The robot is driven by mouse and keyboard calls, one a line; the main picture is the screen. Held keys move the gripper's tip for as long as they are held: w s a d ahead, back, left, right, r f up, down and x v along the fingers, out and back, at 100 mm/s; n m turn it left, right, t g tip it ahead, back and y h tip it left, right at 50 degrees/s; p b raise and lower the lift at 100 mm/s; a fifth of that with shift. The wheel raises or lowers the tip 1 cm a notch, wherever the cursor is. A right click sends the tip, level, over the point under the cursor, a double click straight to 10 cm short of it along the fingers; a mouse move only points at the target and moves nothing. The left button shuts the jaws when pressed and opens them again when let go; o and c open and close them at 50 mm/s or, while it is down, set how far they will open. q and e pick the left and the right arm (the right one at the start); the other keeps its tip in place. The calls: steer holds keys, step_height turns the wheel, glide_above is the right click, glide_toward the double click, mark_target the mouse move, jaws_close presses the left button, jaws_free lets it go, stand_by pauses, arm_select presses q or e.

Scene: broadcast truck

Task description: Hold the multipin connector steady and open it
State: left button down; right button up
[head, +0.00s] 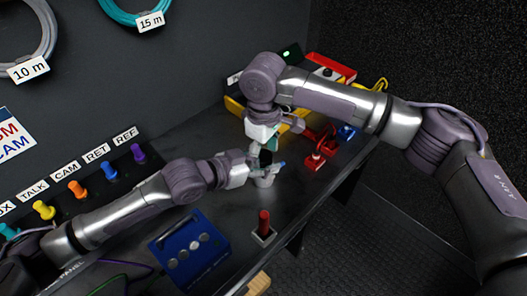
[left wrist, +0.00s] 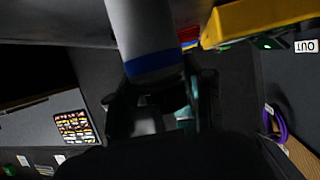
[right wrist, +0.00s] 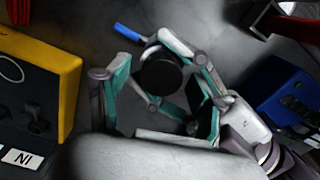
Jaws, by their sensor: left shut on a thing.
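The multipin connector (head: 265,181) stands upright on the bench as a grey cylinder with a blue lever sticking out to the right. In the left wrist view it is a pale cylinder with a blue band (left wrist: 145,40) between my finger pads. My left gripper (head: 255,170) is shut on it from the left. In the right wrist view its round black top (right wrist: 160,72) faces the camera, with the blue lever (right wrist: 127,32) beside it. My right gripper (right wrist: 155,110) is open above the connector, its fingers apart. It partly hides the connector in the head view (head: 264,147).
A blue box with round knobs (head: 193,250) and a red-handled item (head: 264,226) stand towards the front. Yellow box (head: 236,108) and red clamp-like parts (head: 318,150) lie behind and to the right. Coloured plugs (head: 75,189) line the wall at left.

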step_height(320, 180, up, 4)
steer(key=shift+r, duration=0.25)
steer(key=m, duration=0.1)
steer(key=r+m, duration=0.1)
steer(key=shift+r+m, duration=0.3)
steer(key=shift+m, duration=0.1)
steer(key=r+m, duration=0.1)
steer(key=m, duration=0.2)
steer(key=shift+r, duration=0.35)
steer(key=shift+f+m, duration=0.15)
steer(key=shift+m, duration=0.25)
step_height(320, 180, down, 8)
steer(key=shift+r, duration=0.2)
steer(key=shift+c, duration=0.5)
